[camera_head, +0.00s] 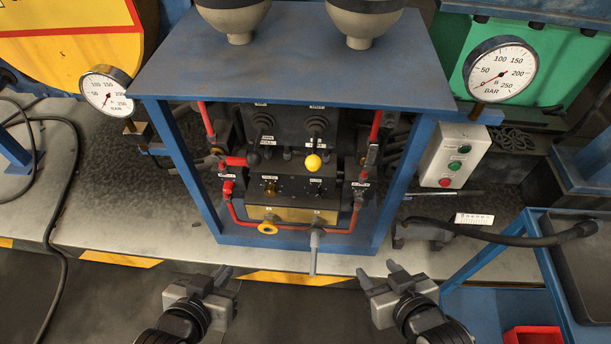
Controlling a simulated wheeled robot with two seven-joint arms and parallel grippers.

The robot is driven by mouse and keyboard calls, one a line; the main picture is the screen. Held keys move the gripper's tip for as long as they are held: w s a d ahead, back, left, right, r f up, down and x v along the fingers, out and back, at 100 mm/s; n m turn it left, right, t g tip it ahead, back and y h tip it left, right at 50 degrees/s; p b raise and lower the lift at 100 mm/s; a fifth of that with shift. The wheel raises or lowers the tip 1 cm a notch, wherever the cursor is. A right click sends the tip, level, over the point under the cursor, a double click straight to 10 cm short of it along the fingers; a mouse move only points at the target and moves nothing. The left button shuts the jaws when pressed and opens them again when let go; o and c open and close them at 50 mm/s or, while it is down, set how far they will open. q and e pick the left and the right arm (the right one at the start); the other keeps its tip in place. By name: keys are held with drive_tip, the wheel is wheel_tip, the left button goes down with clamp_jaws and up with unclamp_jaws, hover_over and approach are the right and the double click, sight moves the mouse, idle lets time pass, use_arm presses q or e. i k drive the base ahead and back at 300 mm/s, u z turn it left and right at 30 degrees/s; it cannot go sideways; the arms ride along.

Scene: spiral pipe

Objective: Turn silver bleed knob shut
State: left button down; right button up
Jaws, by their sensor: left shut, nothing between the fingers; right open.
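A blue-framed valve unit (170,75) stands ahead of me. On its dark front panel, a small brass knob (270,184) sits at left and a small greyish knob (316,185) at right; the latter may be the silver bleed knob, but its label is too small to read. A silver lever (314,250) hangs below them, beside a yellow ring-shaped handle (267,228). My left gripper (213,277) is shut and empty, in front of the unit and low at left. My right gripper (378,270) is open and empty, low at right. Neither touches the unit.
Red pipes (235,214) run around the panel. A yellow-ball lever (313,162) and a black-ball lever (254,159) stick out above the knobs. Two gauges (108,91) (499,70) flank the frame. A button box (454,155) and a black hose (500,238) are at right.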

sight(358, 193)
drive_tip(key=z, duration=1.55)
drive_tip(key=k, duration=1.2)
drive_tip(key=u, duration=1.3)
